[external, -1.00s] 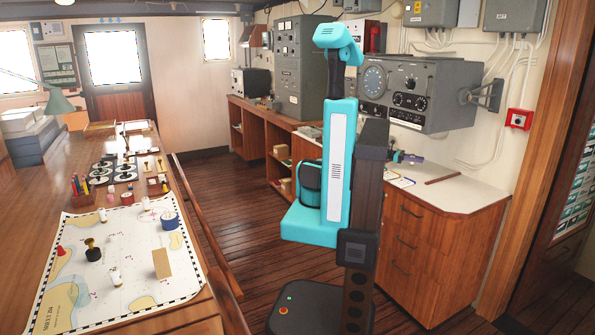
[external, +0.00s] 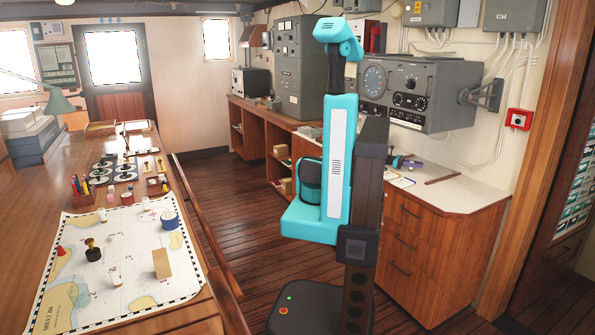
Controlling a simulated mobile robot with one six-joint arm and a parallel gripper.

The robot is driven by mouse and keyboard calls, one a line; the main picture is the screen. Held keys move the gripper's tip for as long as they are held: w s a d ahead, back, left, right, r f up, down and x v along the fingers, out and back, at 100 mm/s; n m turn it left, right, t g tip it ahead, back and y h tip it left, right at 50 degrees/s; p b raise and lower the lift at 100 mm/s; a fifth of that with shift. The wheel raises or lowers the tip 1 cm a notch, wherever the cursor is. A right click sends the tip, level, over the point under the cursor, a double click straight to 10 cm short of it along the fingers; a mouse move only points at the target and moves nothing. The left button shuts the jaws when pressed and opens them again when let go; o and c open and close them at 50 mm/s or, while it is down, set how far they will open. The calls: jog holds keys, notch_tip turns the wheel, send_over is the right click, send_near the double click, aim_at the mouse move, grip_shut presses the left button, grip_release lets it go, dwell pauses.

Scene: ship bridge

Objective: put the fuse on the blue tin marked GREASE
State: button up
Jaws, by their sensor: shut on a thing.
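A short blue tin (external: 170,221) with a pale top stands on the chart at its right edge; any lettering on it is too small to read. Small white cylinders with darker ends stand on the chart, one near its middle (external: 116,277) and one near its far edge (external: 102,215); I cannot tell whether any is the fuse. My turquoise arm rises in the middle of the view and bends away at the top. My gripper is hidden behind it or out of sight, so I cannot see its jaws or anything in them.
The chart (external: 75,265) also bears a black-handled stamp (external: 93,249), a tan block (external: 162,263) and a red cone (external: 60,250). Beyond it are a pen holder (external: 82,187) and dark round dials (external: 112,172). A wooden rail edges the desk. A counter (external: 450,188) stands at right.

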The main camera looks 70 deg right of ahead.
jog(key=shift+f, duration=0.2)
jog(key=o, duration=1)
jog(key=shift+r+p, duration=0.3)
jog(key=shift+w+f+b, duration=0.2)
jog(key=shift+w+b, duration=0.05)
jog(key=shift+b, duration=0.1)
jog(key=shift+w+d, duration=0.1)
jog(key=shift+w, duration=0.25)
jog(key=shift+w+d+b, duration=0.2)
jog(key=shift+w+b, duration=0.65)
notch_tip(320, 180, up, 5)
jog(key=shift+b, duration=0.75)
jog(key=shift+r, duration=1.15)
